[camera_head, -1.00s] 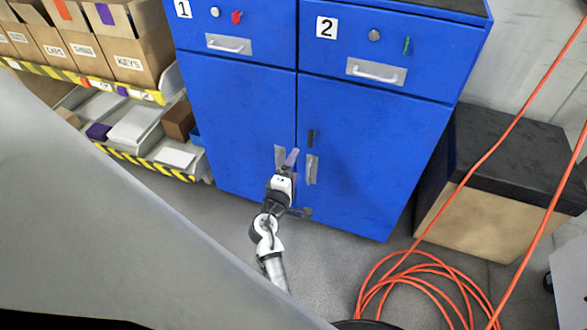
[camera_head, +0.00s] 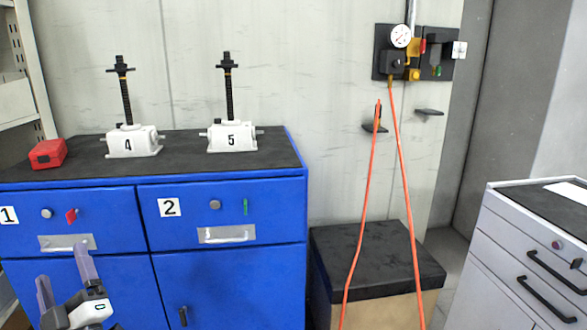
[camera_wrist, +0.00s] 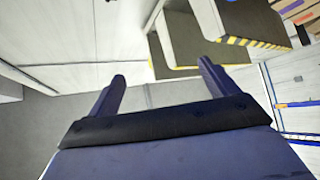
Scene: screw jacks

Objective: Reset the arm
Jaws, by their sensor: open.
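My gripper (camera_head: 64,283) shows at the lower left of the head view, in front of the blue cabinet (camera_head: 222,279) and below drawer 1. Its two fingers point up and stand apart with nothing between them. In the wrist view my gripper (camera_wrist: 160,85) is also spread and empty, with the floor and a yellow-black striped shelf edge beyond. Two white screw jacks with black upright screws, number 4 (camera_head: 134,142) and number 5 (camera_head: 231,137), stand on the cabinet's dark top. Both numbered drawers look closed.
A small red box (camera_head: 47,153) lies on the cabinet top at left. A black-topped box (camera_head: 376,258) stands right of the cabinet, with orange hoses (camera_head: 402,165) hanging before it from a wall gauge (camera_head: 400,37). A grey drawer unit (camera_head: 527,259) is at far right.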

